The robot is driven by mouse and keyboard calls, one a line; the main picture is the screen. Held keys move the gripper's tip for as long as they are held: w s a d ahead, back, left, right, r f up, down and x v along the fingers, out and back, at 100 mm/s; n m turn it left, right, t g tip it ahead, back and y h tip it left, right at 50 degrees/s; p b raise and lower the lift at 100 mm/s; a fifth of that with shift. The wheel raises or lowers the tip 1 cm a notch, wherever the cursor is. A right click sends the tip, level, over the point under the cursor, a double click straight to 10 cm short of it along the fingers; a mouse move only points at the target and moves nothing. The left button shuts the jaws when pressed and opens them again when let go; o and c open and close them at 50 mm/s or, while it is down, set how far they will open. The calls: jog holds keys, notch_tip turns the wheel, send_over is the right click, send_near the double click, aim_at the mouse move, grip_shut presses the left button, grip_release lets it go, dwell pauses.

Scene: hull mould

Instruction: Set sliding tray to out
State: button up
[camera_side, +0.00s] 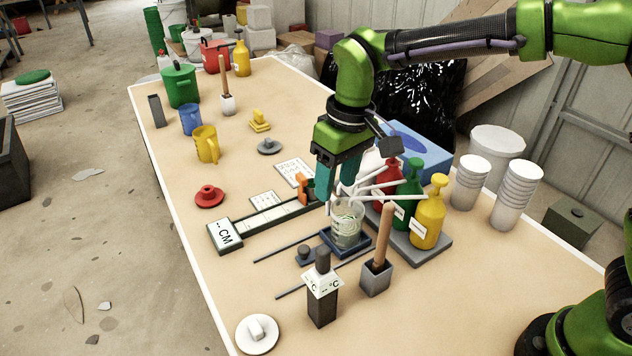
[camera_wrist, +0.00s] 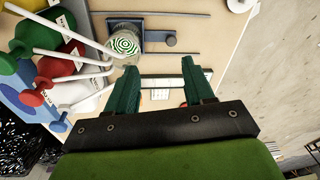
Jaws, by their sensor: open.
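The sliding tray (camera_side: 352,240) is a small dark blue tray between two thin dark rails (camera_side: 283,247), near the middle of the table. A clear cup (camera_side: 347,226) with a green and white pattern stands on the tray. In the wrist view the tray (camera_wrist: 127,20), knob (camera_wrist: 170,40) and cup (camera_wrist: 124,43) show at the top. My gripper (camera_side: 338,190) is open and empty above and behind the cup, apart from the knob. It also shows in the wrist view (camera_wrist: 158,68).
Red, green and yellow pump bottles (camera_side: 428,215) with long white spouts stand close right of my gripper. A wooden-handled tool in a grey block (camera_side: 376,278) and a dark post with a white label (camera_side: 322,300) stand in front. A slider marked CM (camera_side: 225,236) lies left.

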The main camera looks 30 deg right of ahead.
jog(key=n+h, duration=0.1)
send_over(303, 248)
notch_tip(303, 248, down, 2)
jog(key=r, duration=0.2)
jog(key=shift+n+g, duration=0.3)
jog(key=shift+g, duration=0.1)
notch_tip(303, 248, down, 17)
jog(key=shift+r, duration=0.1)
jog(key=shift+c, duration=0.4)
grip_shut()
